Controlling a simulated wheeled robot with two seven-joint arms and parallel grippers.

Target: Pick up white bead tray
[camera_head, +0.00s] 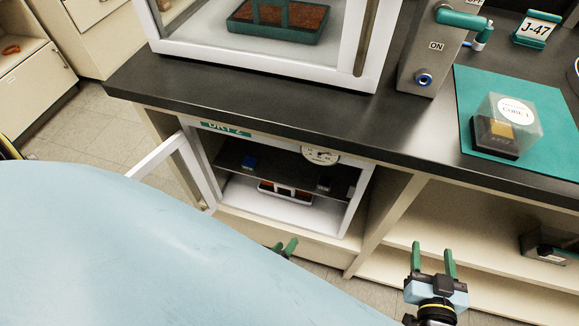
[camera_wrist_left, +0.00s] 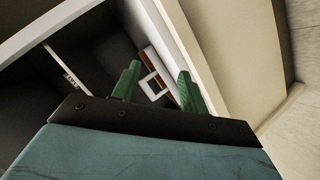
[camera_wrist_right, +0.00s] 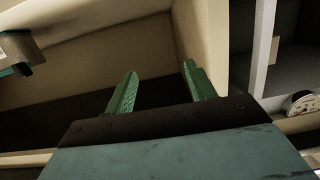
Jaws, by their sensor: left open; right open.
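The white bead tray (camera_head: 284,197), with reddish-brown beads and a white handle, sits low inside the open under-counter cabinet in the head view, below a dark shelf. It also shows in the left wrist view (camera_wrist_left: 152,86), beyond and between my fingertips. My left gripper (camera_head: 285,247) is open and empty in front of the cabinet's lower front, apart from the tray; my blue arm cover hides most of it in the head view. Its green fingers show in the left wrist view (camera_wrist_left: 158,80). My right gripper (camera_head: 433,258) is open and empty before the open shelves at the right.
The cabinet's white-framed door (camera_head: 185,165) stands open to the left. A blue item (camera_head: 249,162) and a round dial (camera_head: 320,154) are near its top. On the counter (camera_head: 260,90) are a dark green bead tray (camera_head: 278,30) in a white enclosure and a clear-covered box (camera_head: 505,125) on a teal mat.

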